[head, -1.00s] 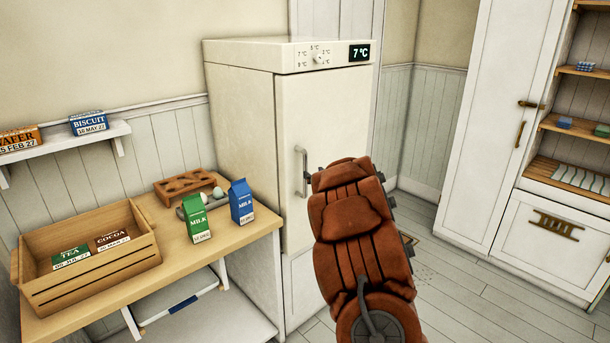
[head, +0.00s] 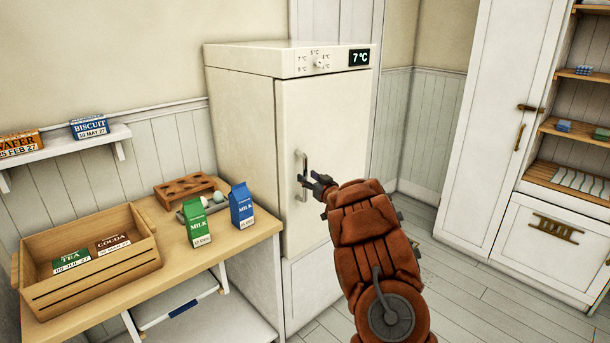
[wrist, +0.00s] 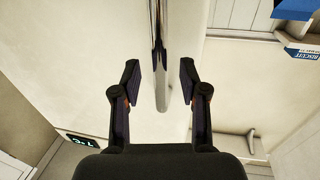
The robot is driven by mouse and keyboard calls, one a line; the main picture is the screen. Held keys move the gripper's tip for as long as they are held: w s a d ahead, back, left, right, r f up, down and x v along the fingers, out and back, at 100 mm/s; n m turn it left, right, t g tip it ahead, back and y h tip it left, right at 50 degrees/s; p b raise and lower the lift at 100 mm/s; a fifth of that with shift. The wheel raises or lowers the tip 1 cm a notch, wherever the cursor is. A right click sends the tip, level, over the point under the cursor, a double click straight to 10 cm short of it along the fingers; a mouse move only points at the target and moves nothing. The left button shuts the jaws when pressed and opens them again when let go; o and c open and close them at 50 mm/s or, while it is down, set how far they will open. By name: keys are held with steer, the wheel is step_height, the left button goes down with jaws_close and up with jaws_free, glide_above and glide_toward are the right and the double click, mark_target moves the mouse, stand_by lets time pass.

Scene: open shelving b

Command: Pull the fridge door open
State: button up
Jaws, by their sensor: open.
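The white fridge (head: 240,130) stands against the back wall, and its door (head: 335,120) is shut. The upright metal handle (head: 303,164) is on the left side of the door. My gripper (head: 315,183) is at the handle's lower part, with the forearm reaching in from the lower right. In the wrist view my gripper (wrist: 160,80) is open, with one finger on each side of the handle (wrist: 161,95). Gaps show between the handle and both fingers. The head view partly hides the fingertips behind my wrist.
A wooden table (head: 190,254) left of the fridge bears a crate (head: 95,285), a green milk carton (head: 195,222), a blue milk carton (head: 241,206) and an egg holder. A white cabinet (head: 490,130) stands at the right. Floor is free between it and the fridge.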

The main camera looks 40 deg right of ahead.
steer(key=shift+x, duration=1.25)
jaws_close()
